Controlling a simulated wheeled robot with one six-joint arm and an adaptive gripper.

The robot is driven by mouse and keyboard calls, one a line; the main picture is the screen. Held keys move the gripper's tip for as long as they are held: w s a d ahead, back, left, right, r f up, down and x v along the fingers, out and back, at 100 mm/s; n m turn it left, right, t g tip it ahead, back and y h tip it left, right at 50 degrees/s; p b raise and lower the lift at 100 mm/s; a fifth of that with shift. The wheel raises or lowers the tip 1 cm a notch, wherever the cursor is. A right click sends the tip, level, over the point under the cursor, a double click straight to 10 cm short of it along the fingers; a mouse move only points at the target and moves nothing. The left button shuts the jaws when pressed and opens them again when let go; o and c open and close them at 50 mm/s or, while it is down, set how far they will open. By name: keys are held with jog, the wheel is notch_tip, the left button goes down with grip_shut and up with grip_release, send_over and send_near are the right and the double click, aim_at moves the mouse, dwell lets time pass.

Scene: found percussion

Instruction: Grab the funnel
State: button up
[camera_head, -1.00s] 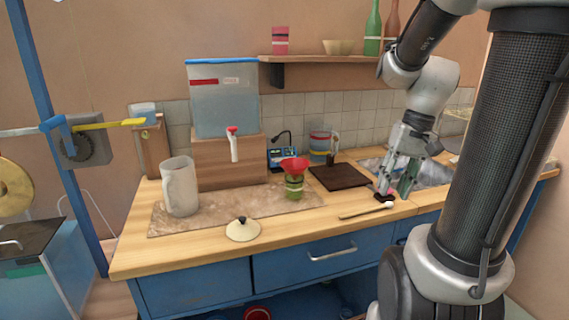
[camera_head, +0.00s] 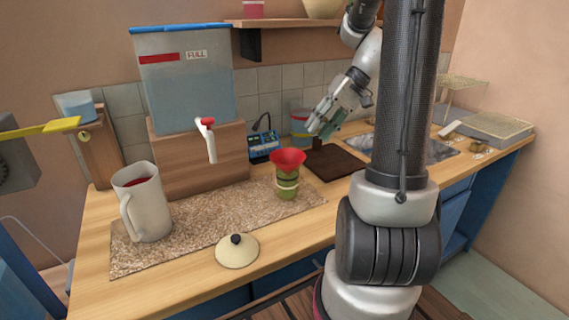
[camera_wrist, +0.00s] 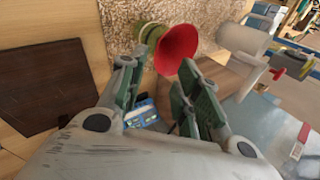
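The red funnel (camera_head: 287,159) sits mouth up in the top of a green jar (camera_head: 286,187) on the speckled mat. In the wrist view the funnel (camera_wrist: 177,49) shows just beyond the fingertips, with part of the green jar (camera_wrist: 152,32) beside it. My gripper (camera_head: 322,124) hangs above the dark board, to the right of the funnel and apart from it in the head view. In the wrist view its green-padded fingers (camera_wrist: 165,68) are spread, with nothing between them. The funnel's spout is hidden inside the jar.
A dispenser tank (camera_head: 184,80) with a red-and-white tap (camera_head: 207,140) stands on a wooden block behind the mat. A white pitcher (camera_head: 146,205) and a cream lid (camera_head: 237,252) are left of the jar. A blue device (camera_head: 263,147) and dark board (camera_head: 332,161) lie behind and right.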

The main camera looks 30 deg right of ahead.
jog(key=s+x, duration=0.1)
jog(key=x, duration=0.6)
jog(key=shift+w+a+f, duration=0.15)
jog(key=shift+w+f, duration=0.15)
jog(key=shift+f, duration=0.05)
grip_shut()
